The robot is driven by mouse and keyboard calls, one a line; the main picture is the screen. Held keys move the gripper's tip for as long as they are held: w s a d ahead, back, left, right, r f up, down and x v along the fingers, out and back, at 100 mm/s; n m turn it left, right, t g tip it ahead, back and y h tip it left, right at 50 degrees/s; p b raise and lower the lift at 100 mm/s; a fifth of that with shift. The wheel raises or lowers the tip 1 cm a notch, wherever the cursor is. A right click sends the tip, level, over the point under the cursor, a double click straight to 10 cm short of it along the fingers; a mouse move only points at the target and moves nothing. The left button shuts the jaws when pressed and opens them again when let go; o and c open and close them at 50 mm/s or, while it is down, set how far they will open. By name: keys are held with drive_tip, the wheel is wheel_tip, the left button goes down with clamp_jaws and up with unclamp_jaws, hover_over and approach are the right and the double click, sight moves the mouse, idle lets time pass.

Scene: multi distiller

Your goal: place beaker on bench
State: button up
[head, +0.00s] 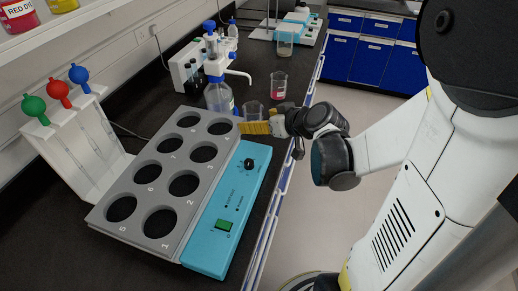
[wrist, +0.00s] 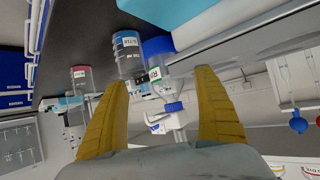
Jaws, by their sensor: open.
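A clear beaker (head: 253,110) stands upright on the black bench (head: 160,82), just beyond my gripper (head: 243,127). In the wrist view, a labelled beaker with bluish contents (wrist: 128,52) stands past the left fingertip, appearing upside down. A second beaker with pink liquid (head: 278,87) stands farther back on the bench; it also shows at the left of the wrist view (wrist: 81,79). My gripper's yellow fingers (wrist: 162,78) are spread wide with nothing held between them. In the head view the fingers hide the clear beaker's lower part.
A grey rack with round holes (head: 160,175) and a turquoise control panel (head: 222,205) fills the near bench. A blue-collared dispenser bottle (head: 218,97) stands left of the clear beaker. A pipette stand (head: 75,130) is at left. Another beaker (head: 285,42) stands farther back.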

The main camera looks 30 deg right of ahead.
drive_tip(key=s+a+g, duration=0.1)
drive_tip(key=s+a, duration=0.1)
drive_tip(key=s+a+r, duration=0.1)
drive_tip(key=s+a, duration=0.1)
drive_tip(key=a, duration=0.1)
drive_tip(key=s+a+r+g, duration=0.1)
drive_tip(key=s+a, duration=0.1)
drive_tip(key=shift+s+a+r+g, duration=0.2)
drive_tip(key=shift+s+g, duration=0.1)
drive_tip(key=shift+s, duration=0.1)
drive_tip(key=s+a+r+m+g+h, duration=0.1)
drive_tip(key=s+a+h, duration=0.1)
drive_tip(key=s, duration=0.8)
drive_tip(key=shift+s+r+m+g+h, duration=0.2)
drive_tip(key=shift+r+m+g+h, duration=0.1)
drive_tip(key=shift+r+g, duration=0.1)
